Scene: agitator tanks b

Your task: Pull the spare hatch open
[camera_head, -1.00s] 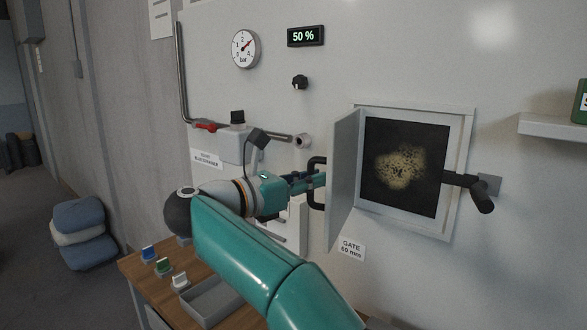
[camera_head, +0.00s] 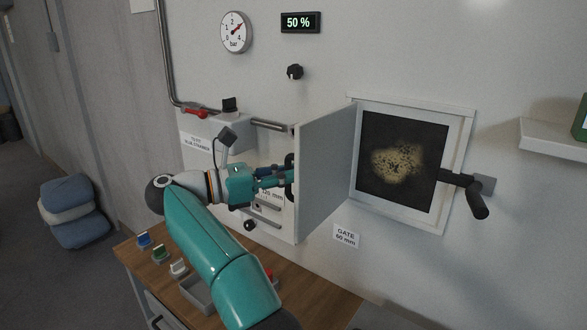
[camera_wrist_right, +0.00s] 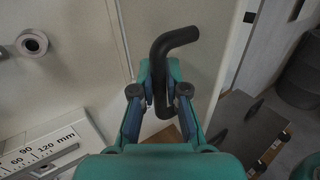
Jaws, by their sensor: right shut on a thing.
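The hatch is a grey-white door panel (camera_head: 325,168) hinged at the left of a square frame (camera_head: 453,165). The door stands swung out from the wall. A dark opening with a mottled yellowish patch (camera_head: 397,160) shows behind it. My right gripper (camera_head: 284,176) is shut on the door's black handle (camera_head: 290,163), at the door's free edge. In the right wrist view the fingers (camera_wrist_right: 160,98) close around the black bent handle (camera_wrist_right: 172,42). The panel partly hides the handle in the head view. My left gripper is not in view.
A black lever (camera_head: 470,190) sticks out right of the frame. A wooden bench (camera_head: 325,297) with small coloured-top pieces and a grey tray (camera_head: 195,290) stands below my arm. A shelf (camera_head: 555,138) is at right.

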